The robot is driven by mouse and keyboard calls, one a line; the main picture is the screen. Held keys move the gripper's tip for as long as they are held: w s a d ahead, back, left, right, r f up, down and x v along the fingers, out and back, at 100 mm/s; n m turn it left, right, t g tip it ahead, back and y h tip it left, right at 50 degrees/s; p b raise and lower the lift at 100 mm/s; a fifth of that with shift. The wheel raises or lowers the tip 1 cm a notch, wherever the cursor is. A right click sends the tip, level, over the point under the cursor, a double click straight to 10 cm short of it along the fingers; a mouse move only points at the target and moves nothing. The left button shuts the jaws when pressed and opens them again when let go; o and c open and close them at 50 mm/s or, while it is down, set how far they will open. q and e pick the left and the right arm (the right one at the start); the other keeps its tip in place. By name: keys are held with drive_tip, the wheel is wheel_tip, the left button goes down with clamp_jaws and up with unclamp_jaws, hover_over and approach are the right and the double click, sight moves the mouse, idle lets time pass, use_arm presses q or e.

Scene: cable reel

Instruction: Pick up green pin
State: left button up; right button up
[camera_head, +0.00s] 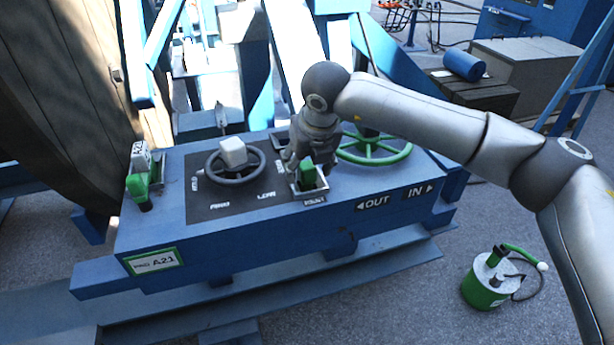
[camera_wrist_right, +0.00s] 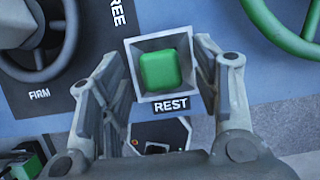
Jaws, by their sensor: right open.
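The green pin (camera_head: 306,175) stands in a square pale socket above the label "REST" on the blue control box. In the right wrist view the green pin (camera_wrist_right: 160,70) shows from above, centred in its socket. My right gripper (camera_head: 304,165) is over the pin. In the right wrist view my right gripper (camera_wrist_right: 158,75) is open, with one finger on each side of the socket; I cannot tell whether the fingers touch its rim. My left gripper is not in view.
A grey handwheel (camera_head: 235,166) with a white knob is left of the pin, and a green handwheel (camera_head: 374,150) is right. Another green-handled part (camera_head: 140,184) is at the box's left end. A green-and-white canister (camera_head: 488,279) stands on the ground at right.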

drive_tip(key=shift+x, duration=0.95)
drive_tip(key=shift+r, duration=0.1)
drive_tip(key=shift+c, duration=0.5)
clamp_jaws()
drive_tip(key=shift+r, duration=0.1)
